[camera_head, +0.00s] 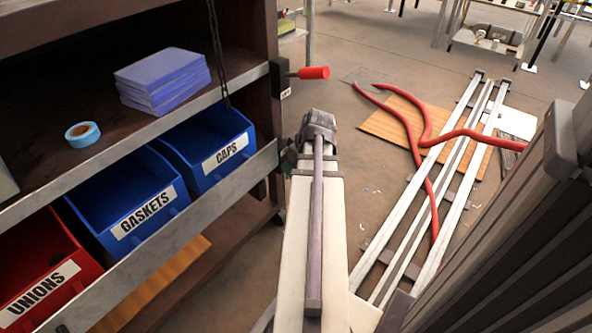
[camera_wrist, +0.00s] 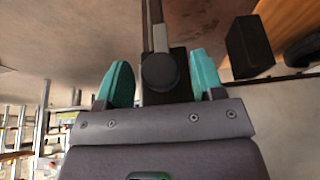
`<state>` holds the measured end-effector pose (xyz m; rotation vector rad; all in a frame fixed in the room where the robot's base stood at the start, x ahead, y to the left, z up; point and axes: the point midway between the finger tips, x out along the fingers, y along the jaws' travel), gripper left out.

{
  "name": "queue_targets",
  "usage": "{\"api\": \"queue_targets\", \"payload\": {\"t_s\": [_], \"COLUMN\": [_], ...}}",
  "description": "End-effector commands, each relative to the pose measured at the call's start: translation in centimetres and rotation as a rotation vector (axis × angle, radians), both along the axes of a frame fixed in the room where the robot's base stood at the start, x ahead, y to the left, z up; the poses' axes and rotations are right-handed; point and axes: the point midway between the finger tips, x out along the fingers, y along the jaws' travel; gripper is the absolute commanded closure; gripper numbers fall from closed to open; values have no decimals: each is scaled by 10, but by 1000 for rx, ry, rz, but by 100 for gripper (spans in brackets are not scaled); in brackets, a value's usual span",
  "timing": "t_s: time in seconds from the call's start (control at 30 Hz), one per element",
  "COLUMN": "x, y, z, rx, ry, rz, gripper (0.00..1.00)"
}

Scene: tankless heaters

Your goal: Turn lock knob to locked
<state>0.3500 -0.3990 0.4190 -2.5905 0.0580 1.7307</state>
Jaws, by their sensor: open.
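In the wrist view my gripper (camera_wrist: 162,76) is open, with one teal finger on each side of a dark round knob-like part (camera_wrist: 158,71). This part sits in front of a dark plate and a narrow grey bar. I cannot tell whether the fingers touch it, or whether it is the lock knob. In the head view a red handle (camera_head: 313,73) sticks out to the right from a dark block on the shelf's corner post, above a small white label too small to read. My gripper is mostly hidden there behind my arm, close to the shelf's right end.
The shelf holds a blue stack (camera_head: 163,78), a tape roll (camera_head: 82,134) and bins labelled CAPS (camera_head: 223,155), GASKETS (camera_head: 143,213) and UNIONS (camera_head: 40,284). A chain (camera_head: 217,50) hangs in front. A red hose (camera_head: 423,143) and pale rails (camera_head: 440,175) lie on the floor.

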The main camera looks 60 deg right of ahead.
Motion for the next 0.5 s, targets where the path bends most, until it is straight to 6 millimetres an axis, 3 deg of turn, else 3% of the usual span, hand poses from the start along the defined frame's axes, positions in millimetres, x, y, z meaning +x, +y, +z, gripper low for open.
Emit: {"api": "queue_targets", "payload": {"t_s": [0.17,0.5], "x": [0,0], "y": [0,0], "z": [2,2], "rx": [0,0], "ry": [0,0], "rz": [0,0], "gripper": [39,72]}}
